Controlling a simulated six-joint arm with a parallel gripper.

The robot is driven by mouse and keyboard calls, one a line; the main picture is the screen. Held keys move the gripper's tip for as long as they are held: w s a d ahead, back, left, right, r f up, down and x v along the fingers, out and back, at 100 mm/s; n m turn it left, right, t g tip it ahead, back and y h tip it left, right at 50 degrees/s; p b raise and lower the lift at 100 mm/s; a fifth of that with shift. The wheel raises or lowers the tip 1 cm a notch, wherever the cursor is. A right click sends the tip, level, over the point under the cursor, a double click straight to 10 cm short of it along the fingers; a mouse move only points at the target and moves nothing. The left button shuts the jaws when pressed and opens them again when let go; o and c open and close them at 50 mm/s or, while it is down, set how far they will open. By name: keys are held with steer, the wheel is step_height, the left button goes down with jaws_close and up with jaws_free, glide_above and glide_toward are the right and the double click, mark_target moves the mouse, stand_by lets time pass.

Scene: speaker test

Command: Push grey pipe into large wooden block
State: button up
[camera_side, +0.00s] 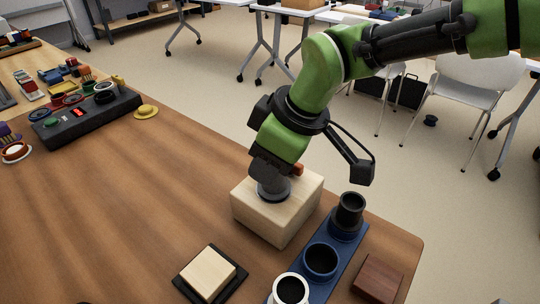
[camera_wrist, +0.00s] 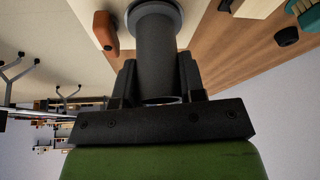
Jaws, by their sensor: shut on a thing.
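The large wooden block (camera_side: 290,218) is pale and stands near the right part of the table. The grey pipe (camera_side: 273,189) is upright at its top face, with a wider ring at its lower end. My gripper (camera_side: 271,170) points down over the block and is shut on the pipe. In the wrist view the dark grey pipe (camera_wrist: 156,58) sits between my two fingers (camera_wrist: 157,82), its ringed end at the pale block (camera_wrist: 88,12). How deep it sits in the block, if at all, is hidden.
An orange piece (camera_wrist: 106,30) is close beside the pipe. A blue holder (camera_side: 342,255) with black, dark blue and white cups stands right of the block. A small wooden block (camera_side: 208,272) on a black base and a red-brown block (camera_side: 378,278) are in front. The table's left middle is clear.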

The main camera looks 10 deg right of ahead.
steer(key=shift+f, duration=0.15)
steer(key=o, duration=1)
steer(key=shift+c, duration=0.2)
steer(key=shift+r, duration=3.8)
